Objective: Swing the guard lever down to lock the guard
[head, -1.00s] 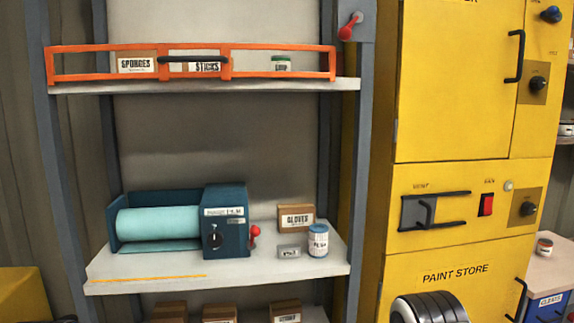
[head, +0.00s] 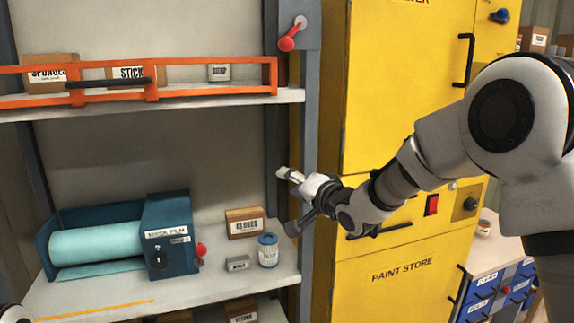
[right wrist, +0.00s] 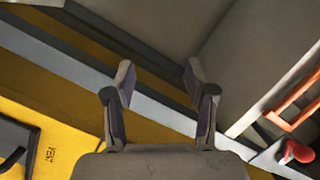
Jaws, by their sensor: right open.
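The guard lever (head: 287,42) has a red grip and sits on the grey upright at the right end of the upper shelf. Its grip points down and left from the pivot. The orange guard (head: 274,76) runs across the front of that shelf, with a black handle (head: 105,83). My right gripper (head: 287,200) is open and empty, below the lever, in front of the upright. In the right wrist view the open fingers (right wrist: 160,72) have nothing between them, and the red lever grip (right wrist: 298,152) shows at the lower right.
The yellow paint store cabinet (head: 400,285) stands right of the upright, behind my right arm. The lower shelf (head: 205,285) holds a blue roll dispenser (head: 170,250), a gloves box (head: 245,222) and a blue-lidded tub (head: 268,250). Boxes stand behind the guard.

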